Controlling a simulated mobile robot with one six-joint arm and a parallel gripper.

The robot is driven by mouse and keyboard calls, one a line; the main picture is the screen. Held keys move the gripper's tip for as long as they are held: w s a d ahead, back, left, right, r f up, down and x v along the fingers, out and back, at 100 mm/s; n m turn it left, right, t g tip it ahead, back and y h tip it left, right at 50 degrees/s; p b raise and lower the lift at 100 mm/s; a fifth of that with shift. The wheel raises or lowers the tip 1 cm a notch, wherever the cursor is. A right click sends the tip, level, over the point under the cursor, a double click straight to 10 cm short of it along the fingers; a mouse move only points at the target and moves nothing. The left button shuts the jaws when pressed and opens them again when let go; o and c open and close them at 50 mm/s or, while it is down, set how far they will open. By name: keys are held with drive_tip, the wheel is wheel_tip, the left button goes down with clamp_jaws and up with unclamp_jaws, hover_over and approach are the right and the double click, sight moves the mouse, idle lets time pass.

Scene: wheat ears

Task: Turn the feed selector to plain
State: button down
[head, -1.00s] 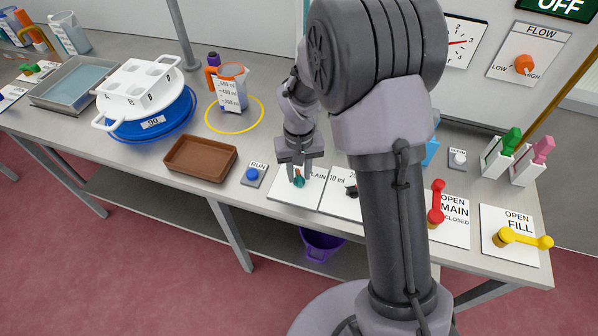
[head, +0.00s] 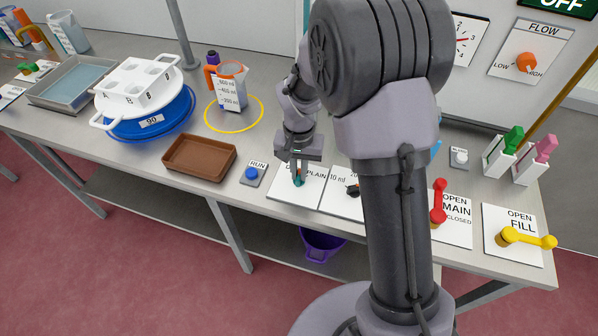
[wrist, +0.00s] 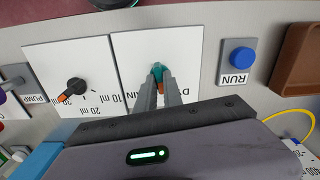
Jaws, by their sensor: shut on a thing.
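The feed selector is a small teal knob with an orange pointer on a white plate (head: 287,191). The word PLAIN shows on the plate to the right of the knob in the head view. My gripper (head: 299,178) reaches down over the plate and is shut on the teal knob (wrist: 157,71). In the wrist view both fingers lie along its sides, with the orange pointer (wrist: 160,88) between them. The fingers hide much of the knob and the plate's other lettering, so I cannot read exactly where the pointer stands.
A plate with a black ml dial (wrist: 75,87) lies beside the selector plate. The blue RUN button (head: 252,173) and a brown tray (head: 199,157) are on its other side. Red MAIN (head: 439,202) and yellow FILL (head: 525,239) levers stand further right.

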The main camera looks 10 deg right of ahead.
sight(299, 174)
drive_tip(key=m+b, duration=0.1)
drive_tip(key=m, duration=0.2)
drive_tip(key=shift+m, duration=0.3)
drive_tip(key=shift+m+b, duration=0.65)
drive_tip(key=shift+m, duration=1.55)
drive_tip(key=c, duration=1.5)
unclamp_jaws()
wheel_tip(299, 174, up, 18)
drive_tip(key=p, duration=0.6)
drive_tip(key=shift+f, duration=0.25)
